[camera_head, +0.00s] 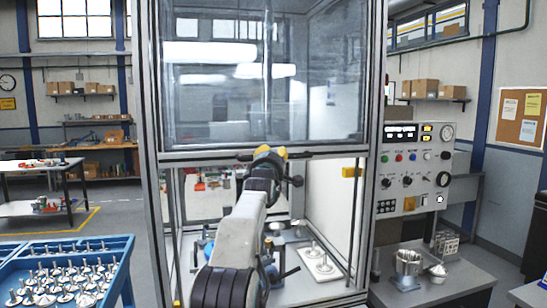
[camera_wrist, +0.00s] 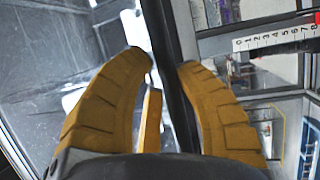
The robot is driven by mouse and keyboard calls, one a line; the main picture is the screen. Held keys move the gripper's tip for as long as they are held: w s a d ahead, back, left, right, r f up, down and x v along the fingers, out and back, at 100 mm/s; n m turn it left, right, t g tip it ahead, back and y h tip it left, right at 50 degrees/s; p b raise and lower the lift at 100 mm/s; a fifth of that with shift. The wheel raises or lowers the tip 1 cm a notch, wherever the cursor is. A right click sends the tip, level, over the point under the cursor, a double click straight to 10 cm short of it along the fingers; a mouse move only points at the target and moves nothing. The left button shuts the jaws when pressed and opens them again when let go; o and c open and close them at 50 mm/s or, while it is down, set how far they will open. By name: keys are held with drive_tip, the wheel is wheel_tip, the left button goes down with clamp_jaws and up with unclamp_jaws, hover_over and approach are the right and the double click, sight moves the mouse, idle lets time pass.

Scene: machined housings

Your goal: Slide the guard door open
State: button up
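The guard door (camera_head: 262,75) is a clear framed panel in the upper part of the machine's front. The space below its bottom rail is open, and the inside shows there. A dark handle bar (camera_head: 300,156) runs along the bottom rail. My gripper (camera_head: 270,152) is at the middle of this bar. In the wrist view, my gripper's yellow fingers (camera_wrist: 165,68) lie on both sides of the dark handle bar (camera_wrist: 168,50), close against it. The actual contact at the fingertips is hard to see.
Inside the machine, a white plate (camera_head: 322,266) holds metal parts. A control panel (camera_head: 415,170) with knobs is on the right, above a grey table (camera_head: 440,290) with metal parts. A blue tray (camera_head: 118,250) of metal parts stands at left. Machine posts flank my arm.

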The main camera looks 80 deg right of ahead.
drive_tip(key=o, duration=0.3)
drive_tip(key=shift+a+r, duration=0.1)
drive_tip(key=shift+a, duration=0.05)
drive_tip(key=shift+o, duration=0.9)
drive_tip(key=a+f, duration=0.2)
drive_tip(key=a, duration=0.9)
drive_tip(key=shift+a+f, duration=0.2)
drive_tip(key=shift+a, duration=0.15)
